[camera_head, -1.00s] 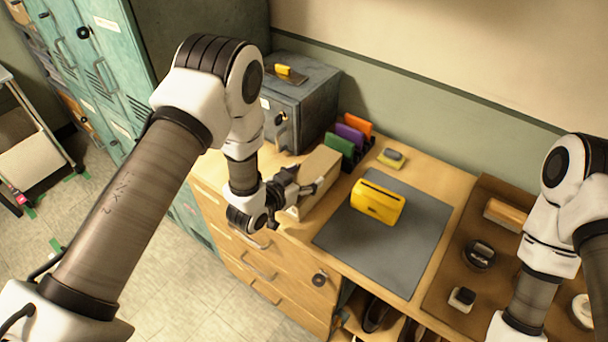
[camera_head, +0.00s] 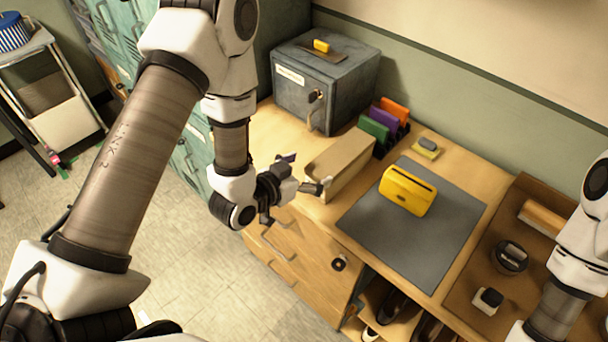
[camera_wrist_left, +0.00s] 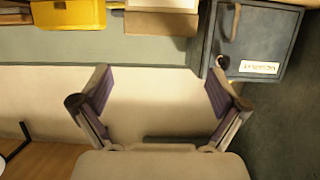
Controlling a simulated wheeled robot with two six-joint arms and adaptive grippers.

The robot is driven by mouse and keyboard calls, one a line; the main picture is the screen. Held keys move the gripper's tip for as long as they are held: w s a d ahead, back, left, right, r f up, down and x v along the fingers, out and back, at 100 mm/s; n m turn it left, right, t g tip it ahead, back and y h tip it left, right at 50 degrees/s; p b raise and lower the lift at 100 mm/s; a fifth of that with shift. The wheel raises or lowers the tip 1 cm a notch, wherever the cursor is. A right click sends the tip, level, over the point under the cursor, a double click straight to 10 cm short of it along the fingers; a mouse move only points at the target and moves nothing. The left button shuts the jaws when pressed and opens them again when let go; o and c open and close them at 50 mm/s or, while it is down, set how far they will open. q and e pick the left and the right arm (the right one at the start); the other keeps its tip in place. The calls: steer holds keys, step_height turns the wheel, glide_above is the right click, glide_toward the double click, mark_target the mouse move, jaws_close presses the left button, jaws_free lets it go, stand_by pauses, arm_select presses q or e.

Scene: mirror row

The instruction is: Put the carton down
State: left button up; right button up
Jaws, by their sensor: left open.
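The carton (camera_head: 338,162) is a plain tan box standing on the wooden counter, left of the grey mat. It also shows at the top middle of the left wrist view (camera_wrist_left: 160,22). My left gripper (camera_head: 307,173) is open and empty beside the carton's near left side. In the left wrist view its two purple-padded fingers (camera_wrist_left: 160,90) are spread wide, with nothing between them and the carton beyond their tips. My right arm enters at the right edge; its gripper is out of view.
A grey safe (camera_head: 345,85) stands behind the carton. Green, purple and orange folders (camera_head: 383,122) stand close to its right. A yellow toaster-like object (camera_head: 405,192) sits on the grey mat (camera_head: 440,240). A brown board (camera_head: 470,285) with small items lies further right.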

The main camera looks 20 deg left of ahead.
arm_select(q)
steer(key=s+a+f+n+g+y, duration=0.2)
steer(key=s+f+g, duration=0.4)
steer(key=s+f, duration=0.4)
steer(key=s+a+f+n+g+y, duration=0.2)
steer(key=s+a+f+g, duration=0.2)
steer(key=s, duration=1.2)
step_height(320, 180, down, 7)
steer(key=g, duration=0.3)
steer(key=shift+s+r+y, duration=0.15)
steer(key=shift+r+y, duration=0.05)
steer(key=shift+y, duration=0.2)
steer(key=shift+d, duration=0.1)
